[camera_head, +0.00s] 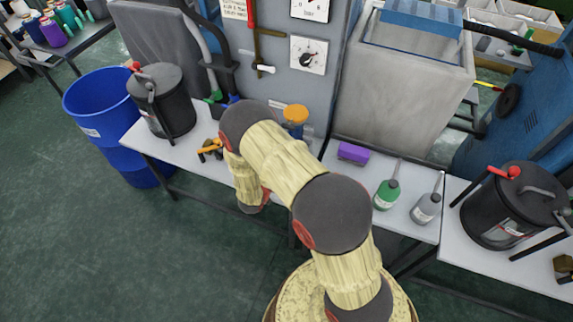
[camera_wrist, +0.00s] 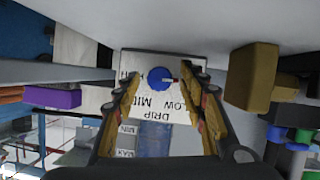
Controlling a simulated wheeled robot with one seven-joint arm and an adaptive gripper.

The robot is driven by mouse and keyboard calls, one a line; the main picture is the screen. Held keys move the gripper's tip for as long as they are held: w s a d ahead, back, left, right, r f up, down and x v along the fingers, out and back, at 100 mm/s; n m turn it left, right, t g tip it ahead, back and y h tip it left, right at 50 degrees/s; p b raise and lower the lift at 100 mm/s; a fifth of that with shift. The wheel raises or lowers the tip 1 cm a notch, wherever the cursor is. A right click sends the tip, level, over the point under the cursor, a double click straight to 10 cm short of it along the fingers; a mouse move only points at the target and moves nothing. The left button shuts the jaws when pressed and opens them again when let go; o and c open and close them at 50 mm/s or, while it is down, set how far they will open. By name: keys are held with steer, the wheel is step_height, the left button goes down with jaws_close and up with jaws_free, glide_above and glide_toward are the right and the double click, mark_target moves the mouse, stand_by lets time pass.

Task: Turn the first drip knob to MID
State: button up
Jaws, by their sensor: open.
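The drip knob (camera_wrist: 160,79) is blue and round with a pale pointer with some red on it. It sits on a white plate (camera_wrist: 135,66) lettered DRIP, LOW and MID, with a partly hidden label on the left. The lettering is upside down in the wrist view. The pointer points right in the picture, to the LOW side rather than to MID. My gripper (camera_wrist: 166,86) is open, its two fingers on either side of the knob with gaps between. I cannot tell how deep the fingertips are. In the head view I cannot make out the knob, and my arm blocks part of the table.
A black canister (camera_head: 165,100) and blue bin (camera_head: 95,100) are left. In the wrist view, a brown block (camera_wrist: 250,76) is close right of my fingers.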

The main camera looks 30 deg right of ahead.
steer(key=shift+w, duration=0.1)
steer(key=shift+c, duration=0.9)
jaws_close()
